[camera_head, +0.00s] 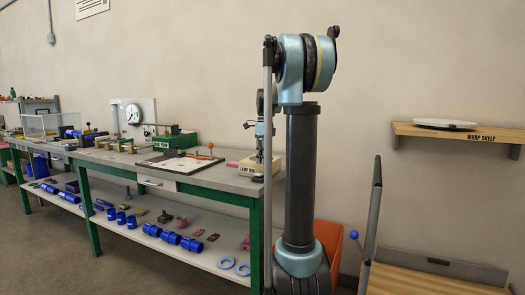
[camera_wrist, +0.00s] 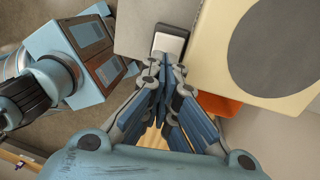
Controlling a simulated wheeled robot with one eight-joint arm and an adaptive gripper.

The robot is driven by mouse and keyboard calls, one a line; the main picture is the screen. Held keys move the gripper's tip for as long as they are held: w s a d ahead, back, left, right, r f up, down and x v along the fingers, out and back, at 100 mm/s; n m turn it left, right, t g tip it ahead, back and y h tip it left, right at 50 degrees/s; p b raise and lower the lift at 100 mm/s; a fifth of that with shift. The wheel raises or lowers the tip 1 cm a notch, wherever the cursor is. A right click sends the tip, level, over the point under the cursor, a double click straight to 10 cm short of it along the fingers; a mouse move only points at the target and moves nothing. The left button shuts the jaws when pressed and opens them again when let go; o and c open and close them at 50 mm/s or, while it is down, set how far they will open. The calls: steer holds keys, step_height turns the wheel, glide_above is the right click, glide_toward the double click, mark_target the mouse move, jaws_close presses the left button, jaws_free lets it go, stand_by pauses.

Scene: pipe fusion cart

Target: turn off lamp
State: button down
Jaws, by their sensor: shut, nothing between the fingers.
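A cream block (camera_head: 243,168) with a label that seems to begin "LAMP" sits at the right end of the bench. In the wrist view, a cream block with a dark grey disc (camera_wrist: 283,48) fills the upper right. Beside it is a small white switch-like plate (camera_wrist: 171,43) in a dark frame on a grey surface. My gripper (camera_wrist: 171,62) is shut and empty, its fingertips at the plate's lower edge; I cannot tell whether they touch it. In the head view my gripper (camera_head: 260,150) points down over the cream block. No lit bulb shows.
The bench (camera_head: 220,178) holds a white board (camera_head: 183,164), a green machine (camera_head: 175,143) and a clock-like dial (camera_head: 133,113). Blue pipe pieces lie on its lower shelf.

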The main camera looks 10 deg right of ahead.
mark_target(263, 174)
steer(key=shift+s+a+f, duration=0.1)
steer(key=shift+s+f, duration=0.05)
steer(key=shift+f, duration=0.85)
steer(key=shift+s+a+f, duration=0.1)
steer(key=shift+f, duration=0.9)
steer(key=shift+s+a+f+t+h, duration=0.1)
steer(key=shift+s+f+t+h, duration=0.15)
steer(key=shift+t, duration=0.25)
steer(key=shift+f, duration=0.1)
steer(key=shift+w, duration=0.1)
steer(key=shift+w+d, duration=0.5)
steer(key=shift+w, duration=0.1)
